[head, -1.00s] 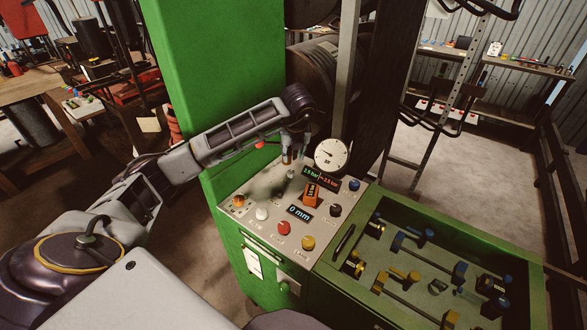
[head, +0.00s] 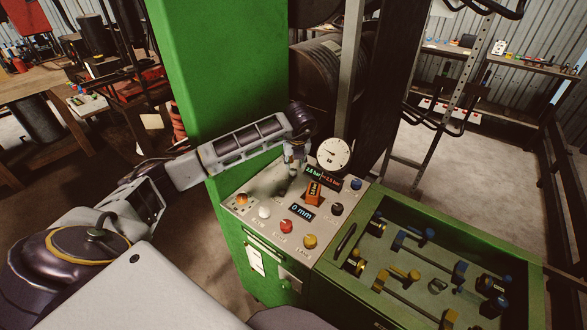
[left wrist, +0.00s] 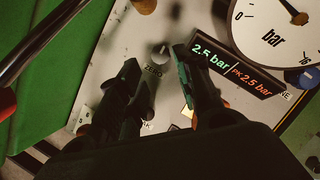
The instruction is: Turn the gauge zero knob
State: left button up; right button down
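The gauge zero knob is a small grey knob (left wrist: 160,52) on the pale panel, with "ZERO" printed beside it in the left wrist view. It also shows as a small knob (head: 292,173) just below my gripper in the head view. My left gripper (head: 296,160) hangs over the back of the panel, left of the gauge. In the left wrist view its two dark fingers (left wrist: 157,68) are apart, with the knob visible between and just past the tips. I cannot tell whether either finger touches it. My right gripper is out of view.
A round dial gauge (head: 334,154) stands close right of the gripper, above a "2.5 bar" display (head: 322,177). An orange rocker switch (head: 314,193), a "0 mm" display (head: 302,212) and several coloured buttons fill the panel. A green column (head: 225,80) rises behind the arm.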

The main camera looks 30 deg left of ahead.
aim_at(293, 170)
pick_arm(q)
jog(key=shift+p+x, duration=0.6)
jog(key=shift+x, duration=3.3)
jog(key=shift+c, duration=0.3)
